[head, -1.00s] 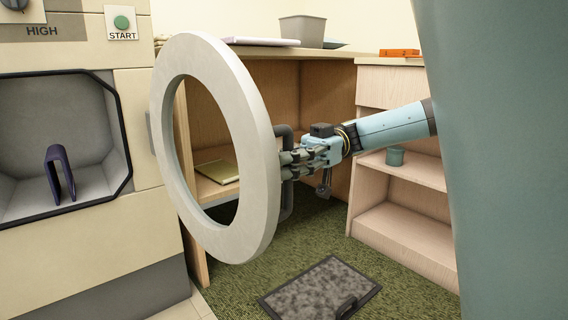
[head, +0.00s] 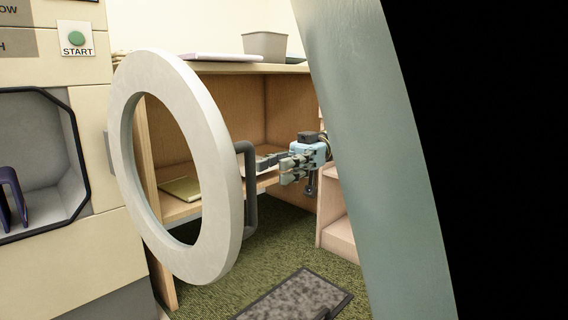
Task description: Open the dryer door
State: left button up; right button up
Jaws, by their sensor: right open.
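The dryer (head: 85,235) stands at the left, its drum opening (head: 45,140) uncovered and a dark purple thing inside. The dryer door (head: 225,200), a thick pale ring, is swung far out from the front on its hinge side. Its dark grey bar handle (head: 250,195) shows at the door's right edge. My right gripper (head: 276,167) is open and empty, just right of the handle and apart from it in the picture. Most of its arm is hidden behind a large teal part of mine. My left gripper is not in view.
A wooden shelf unit (head: 285,100) stands behind the door, with a grey bin (head: 265,45) on top and a yellowish book (head: 180,188) inside. A dark grey mat (head: 295,296) lies on the green carpet. A green START button (head: 76,38) is above the opening.

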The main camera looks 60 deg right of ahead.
jog(key=shift+s+d, duration=0.2)
jog(key=shift+d, duration=1.55)
